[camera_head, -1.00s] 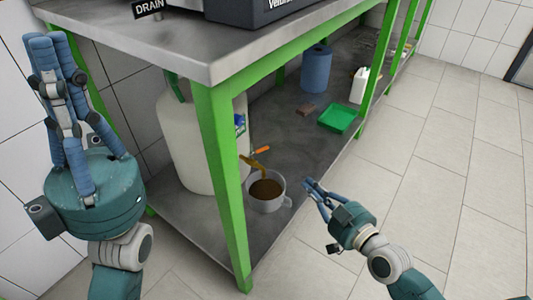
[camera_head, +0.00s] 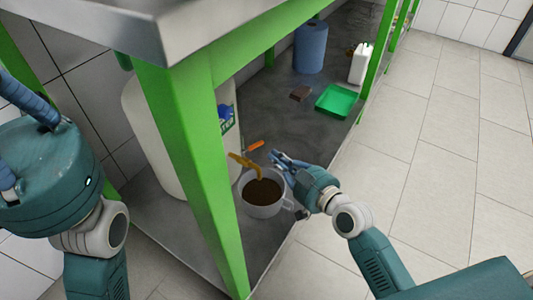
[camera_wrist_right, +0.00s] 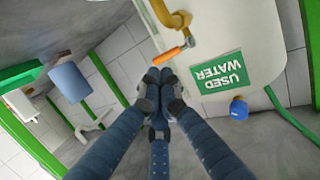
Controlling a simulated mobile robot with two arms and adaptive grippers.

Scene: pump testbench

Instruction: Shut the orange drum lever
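The orange lever (camera_head: 256,146) sits on the yellow-brass tap (camera_head: 243,160) of a large white drum (camera_head: 150,130). In the right wrist view the lever (camera_wrist_right: 173,53) sticks out to the lower left of the tap (camera_wrist_right: 172,18). My right gripper (camera_head: 275,157) is just right of the lever, apart from it in the head view. In the right wrist view its fingertips (camera_wrist_right: 158,78) are together, empty, just below the lever's tip. My left gripper (camera_head: 22,150) is partly cut off at the left edge, its fingertips out of view.
A grey-white pot (camera_head: 264,208) with brown liquid stands under the tap, close below my right gripper. A green table leg (camera_head: 190,160) stands in front of the drum. A green tray (camera_head: 334,101), brown block (camera_head: 300,94), blue roll (camera_head: 310,47) and white canister (camera_head: 359,65) are farther back.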

